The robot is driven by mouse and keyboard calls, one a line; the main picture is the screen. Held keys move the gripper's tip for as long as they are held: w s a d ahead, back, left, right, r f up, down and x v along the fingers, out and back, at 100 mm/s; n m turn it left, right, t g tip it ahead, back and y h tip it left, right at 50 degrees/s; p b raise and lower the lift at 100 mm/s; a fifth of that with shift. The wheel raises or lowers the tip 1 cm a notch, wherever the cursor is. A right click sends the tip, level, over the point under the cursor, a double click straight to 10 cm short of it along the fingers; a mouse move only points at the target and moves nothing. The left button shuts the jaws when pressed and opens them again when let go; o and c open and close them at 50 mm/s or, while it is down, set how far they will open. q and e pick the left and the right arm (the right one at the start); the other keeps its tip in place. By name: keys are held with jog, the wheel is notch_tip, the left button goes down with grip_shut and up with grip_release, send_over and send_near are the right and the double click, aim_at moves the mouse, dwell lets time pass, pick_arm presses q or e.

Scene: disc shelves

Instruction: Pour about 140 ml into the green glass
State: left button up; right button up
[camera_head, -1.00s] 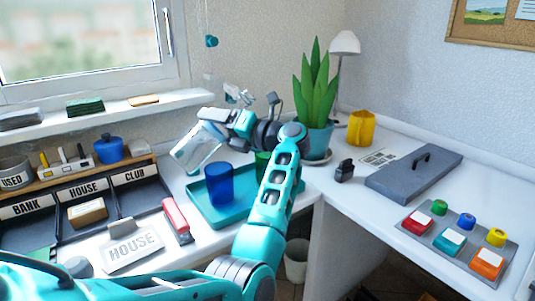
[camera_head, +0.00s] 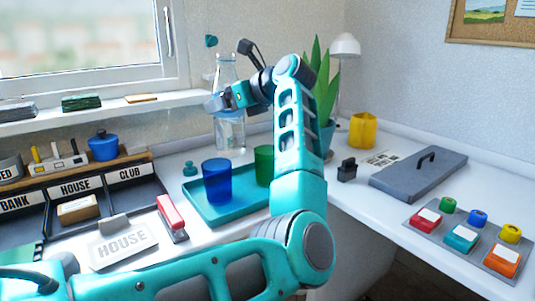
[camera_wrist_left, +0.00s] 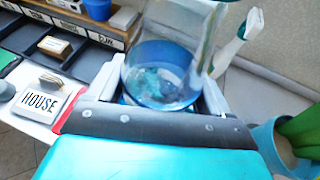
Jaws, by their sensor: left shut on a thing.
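My left gripper (camera_head: 228,99) is shut on a clear glass bottle (camera_head: 229,133) and holds it upright behind the tray. In the left wrist view the bottle (camera_wrist_left: 165,70) sits between the two fingers, with some clear liquid in its lower part. I cannot tell whether its base touches the table. The green glass (camera_head: 263,163) stands on the teal tray (camera_head: 240,209), partly hidden by my arm. Its liquid level does not show. The blue glass (camera_head: 217,181) stands to its left on the same tray. My right gripper is out of view.
A small teal stopper (camera_head: 190,169) lies left of the tray. A red stapler (camera_head: 172,217) and a HOUSE sign (camera_head: 122,247) are in front. A potted plant (camera_head: 321,95) and yellow pot (camera_head: 362,130) stand to the right. A grey lidded panel (camera_head: 418,175) lies further right.

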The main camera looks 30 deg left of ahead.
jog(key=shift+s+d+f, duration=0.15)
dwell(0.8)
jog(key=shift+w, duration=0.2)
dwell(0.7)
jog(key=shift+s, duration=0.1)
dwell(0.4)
